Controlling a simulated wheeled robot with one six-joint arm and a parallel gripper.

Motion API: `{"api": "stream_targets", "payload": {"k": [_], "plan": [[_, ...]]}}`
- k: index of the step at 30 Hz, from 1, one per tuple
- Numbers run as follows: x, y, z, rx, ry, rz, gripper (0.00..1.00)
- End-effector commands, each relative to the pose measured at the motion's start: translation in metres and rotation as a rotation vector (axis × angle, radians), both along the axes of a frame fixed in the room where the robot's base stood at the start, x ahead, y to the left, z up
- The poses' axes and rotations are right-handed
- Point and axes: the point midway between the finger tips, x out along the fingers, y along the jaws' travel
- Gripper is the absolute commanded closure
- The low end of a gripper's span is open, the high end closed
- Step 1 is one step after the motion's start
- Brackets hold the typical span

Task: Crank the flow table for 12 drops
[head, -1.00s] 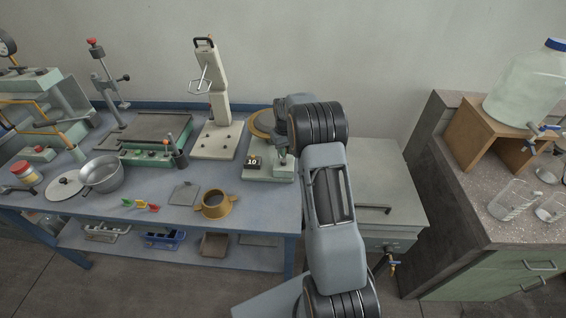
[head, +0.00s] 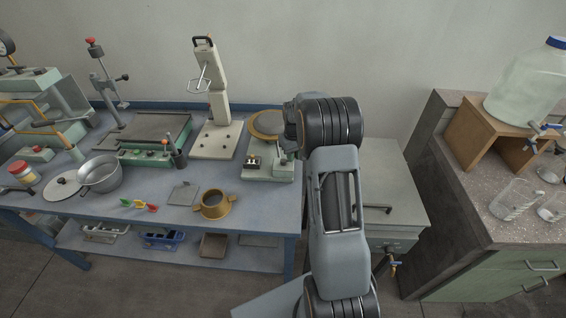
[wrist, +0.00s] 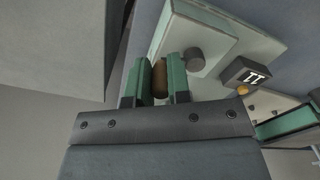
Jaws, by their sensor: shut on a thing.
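The flow table shows in the head view as a pale green base (head: 256,175) with a round brass-coloured top (head: 264,123), at the right end of the blue bench. A small black counter (head: 253,162) sits on it; in the wrist view the counter (wrist: 254,76) appears to read 11. In the wrist view my gripper (wrist: 160,84) has its green-lined fingers shut on the brown crank handle (wrist: 159,76), beside a grey round hub (wrist: 194,59) on the base. In the head view my arm hides the handle and fingertips.
A brass two-handled ring mould (head: 215,205) stands in front of the flow table. A white upright apparatus (head: 214,140) stands to its left. A grey cabinet (head: 385,185) is close on the right, beyond my arm.

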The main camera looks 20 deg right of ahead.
Motion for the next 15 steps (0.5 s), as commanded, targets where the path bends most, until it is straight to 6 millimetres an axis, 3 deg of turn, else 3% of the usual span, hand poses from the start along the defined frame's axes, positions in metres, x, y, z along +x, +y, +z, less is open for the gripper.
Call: {"api": "stream_targets", "payload": {"k": [15], "plan": [[-0.017,0.019,-0.001,0.004,0.000,0.007,0.95]]}}
